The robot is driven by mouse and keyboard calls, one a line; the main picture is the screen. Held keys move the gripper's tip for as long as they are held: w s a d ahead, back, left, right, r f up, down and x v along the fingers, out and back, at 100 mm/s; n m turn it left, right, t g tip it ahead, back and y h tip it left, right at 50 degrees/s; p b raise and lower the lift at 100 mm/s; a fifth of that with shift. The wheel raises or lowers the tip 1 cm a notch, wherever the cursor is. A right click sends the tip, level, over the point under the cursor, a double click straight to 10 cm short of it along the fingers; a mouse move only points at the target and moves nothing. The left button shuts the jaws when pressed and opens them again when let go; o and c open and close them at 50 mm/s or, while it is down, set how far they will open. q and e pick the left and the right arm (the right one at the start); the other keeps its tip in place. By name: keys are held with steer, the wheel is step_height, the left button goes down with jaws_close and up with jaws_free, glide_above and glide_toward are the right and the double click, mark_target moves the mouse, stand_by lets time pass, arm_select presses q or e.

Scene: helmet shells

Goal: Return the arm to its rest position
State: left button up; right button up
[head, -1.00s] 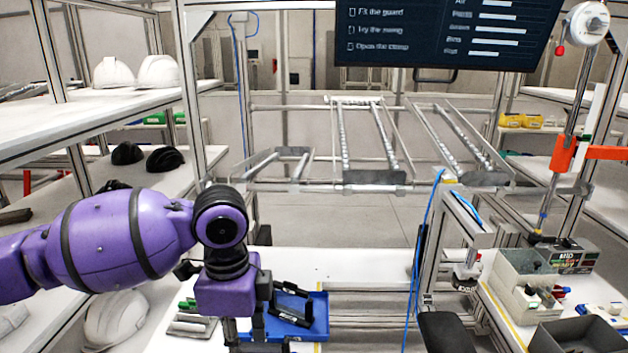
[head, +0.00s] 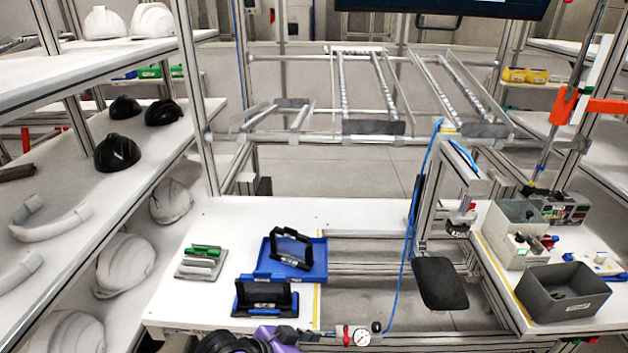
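A small part of my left arm shows at the bottom edge of the head view, a black ring and a purple link by the front of the white table (head: 350,215). Dark parts just right of the purple link may belong to my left gripper (head: 292,335). Its fingers cannot be made out, so I cannot tell whether it is open or shut. Nothing is seen held. My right arm and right gripper are not in view.
On the table are a blue tray (head: 318,272) with a black frame, a black-and-blue holder (head: 265,296) and a grey fixture (head: 201,263). A pressure gauge (head: 361,336) is at the front. Shelves with helmet shells (head: 117,152) stand left; a grey bin (head: 563,291) stands right.

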arm_select(q)
steer(key=s+a+f+n+t+y, duration=0.2)
steer(key=s+a+f+n+y, duration=0.1)
steer(key=s+a+f, duration=0.4)
steer(key=s+a+f+n+t+y, duration=0.2)
steer(key=s+a+f+n+y, duration=0.2)
steer(key=s+a, duration=0.7)
step_height(320, 180, down, 4)
steer(key=shift+s+a+r+n, duration=0.2)
steer(key=shift+a+n, duration=0.1)
steer(key=shift+n, duration=0.9)
